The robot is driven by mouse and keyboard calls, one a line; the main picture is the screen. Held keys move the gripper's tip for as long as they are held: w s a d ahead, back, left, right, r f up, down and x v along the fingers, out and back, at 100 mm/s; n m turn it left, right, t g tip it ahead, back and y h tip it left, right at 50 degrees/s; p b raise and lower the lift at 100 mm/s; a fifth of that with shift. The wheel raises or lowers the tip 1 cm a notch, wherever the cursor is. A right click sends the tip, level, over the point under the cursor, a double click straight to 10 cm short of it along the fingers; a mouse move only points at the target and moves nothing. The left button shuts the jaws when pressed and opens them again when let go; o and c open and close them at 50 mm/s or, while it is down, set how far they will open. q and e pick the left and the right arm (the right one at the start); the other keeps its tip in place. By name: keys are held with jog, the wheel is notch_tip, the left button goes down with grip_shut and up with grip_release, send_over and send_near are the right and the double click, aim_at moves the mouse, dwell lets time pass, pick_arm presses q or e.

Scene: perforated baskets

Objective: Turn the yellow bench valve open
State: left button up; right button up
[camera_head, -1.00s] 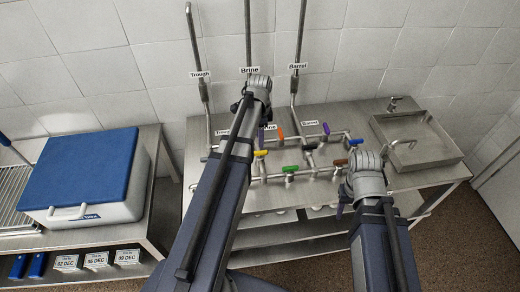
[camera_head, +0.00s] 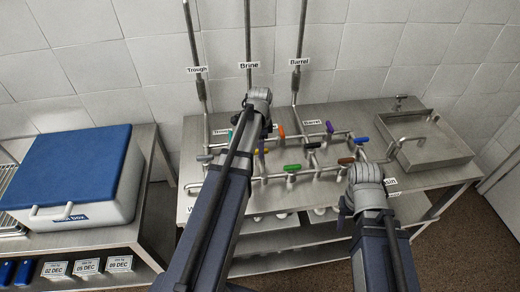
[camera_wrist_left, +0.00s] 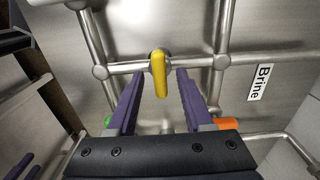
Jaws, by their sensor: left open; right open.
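The yellow valve handle (camera_wrist_left: 160,74) sits on a metal pipe in the left wrist view, lying across the pipe's direction. The two purple fingers of my left gripper (camera_wrist_left: 160,84) are open, one on each side of it, with gaps visible. In the head view only a small bit of the yellow handle (camera_head: 262,151) shows beside my left gripper (camera_head: 267,132), whose arm hides much around it. My right gripper (camera_head: 347,200) is open over the bench's front right part; its fingers are mostly hidden by its wrist.
Other handles stand close by on the pipework: green (camera_head: 292,168), orange (camera_head: 281,132), purple (camera_head: 329,127), blue (camera_head: 361,140) and brown (camera_head: 346,160). A metal basin (camera_head: 440,158) is at the right. A blue-lidded box (camera_head: 75,165) stands on a table at the left.

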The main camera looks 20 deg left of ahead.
pick_arm(q)
jog(key=shift+c, duration=0.3)
grip_shut()
dwell(0.4)
jog(key=n, duration=0.9)
jog(key=shift+n, duration=0.3)
jog(key=n, duration=0.4)
jog(key=shift+n, duration=2.1)
